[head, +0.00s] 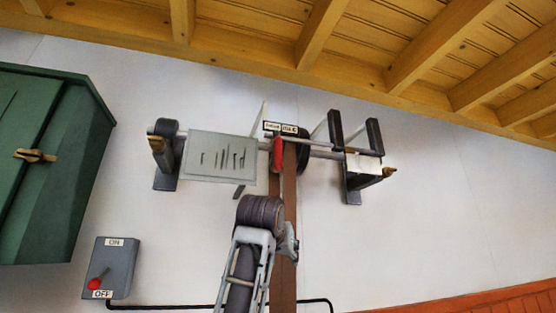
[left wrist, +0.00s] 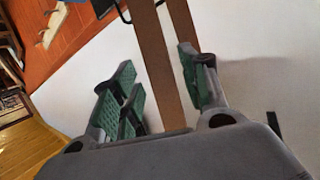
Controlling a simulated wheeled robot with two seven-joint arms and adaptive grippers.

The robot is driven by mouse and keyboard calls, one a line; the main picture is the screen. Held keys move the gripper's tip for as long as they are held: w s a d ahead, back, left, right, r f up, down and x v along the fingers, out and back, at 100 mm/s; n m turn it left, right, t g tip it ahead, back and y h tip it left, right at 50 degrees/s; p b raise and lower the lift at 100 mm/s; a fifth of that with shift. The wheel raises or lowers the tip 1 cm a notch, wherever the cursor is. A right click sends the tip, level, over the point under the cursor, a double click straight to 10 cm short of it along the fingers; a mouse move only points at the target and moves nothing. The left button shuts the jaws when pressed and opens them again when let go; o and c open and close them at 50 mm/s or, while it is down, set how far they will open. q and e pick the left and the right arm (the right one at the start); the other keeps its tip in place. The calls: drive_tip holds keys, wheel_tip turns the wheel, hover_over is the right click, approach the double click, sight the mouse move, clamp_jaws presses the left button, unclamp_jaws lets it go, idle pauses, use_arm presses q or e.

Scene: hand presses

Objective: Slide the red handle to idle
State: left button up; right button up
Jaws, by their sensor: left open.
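The red handle (head: 278,155) hangs near the top of a brown belt (head: 289,185), under the shaft on the wall in the head view. Above it are two small labels; the right one reads IDLE (head: 290,129), and the left one is too small to read surely. The handle stands below the left label, left of IDLE. My left gripper (left wrist: 157,62) is open and empty in the left wrist view, with the two belt strands beyond and between its fingers. In the head view my left arm rises below the handle, apart from it, and covers part of the belt. My right gripper is not in view.
A shaft with a grey plate (head: 220,158), black brackets and a dark pulley (head: 303,147) spans the wall. A green cabinet (head: 55,165) is at left. A grey switch box (head: 117,262) has its red knob near OFF. Yellow beams are overhead. The right wall is clear.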

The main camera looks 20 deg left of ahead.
use_arm(q)
drive_tip(key=s+d+r+t, duration=0.1)
drive_tip(key=s+r, duration=0.3)
drive_tip(key=r, duration=0.4)
drive_tip(key=s+r+t, duration=0.1)
drive_tip(key=s+r, duration=0.3)
drive_tip(key=r, duration=0.3)
drive_tip(key=n+t+y, duration=0.1)
approach(277, 146)
drive_tip(key=s, duration=0.2)
drive_tip(key=shift+s+d, duration=0.2)
drive_tip(key=shift+s, duration=0.1)
drive_tip(key=shift+w, duration=0.15)
drive_tip(key=w+p, duration=0.1)
drive_tip(key=w, duration=0.2)
drive_tip(key=w+a+p, duration=0.1)
drive_tip(key=w, duration=0.3)
drive_tip(key=w+p, duration=0.2)
drive_tip(key=w, duration=0.2)
drive_tip(key=shift+w+a, duration=0.1)
drive_tip(key=shift+a, duration=0.1)
drive_tip(key=shift+w+a+f+p, duration=0.15)
drive_tip(key=shift+w+p, duration=0.25)
drive_tip(key=shift+w, duration=0.75)
clamp_jaws()
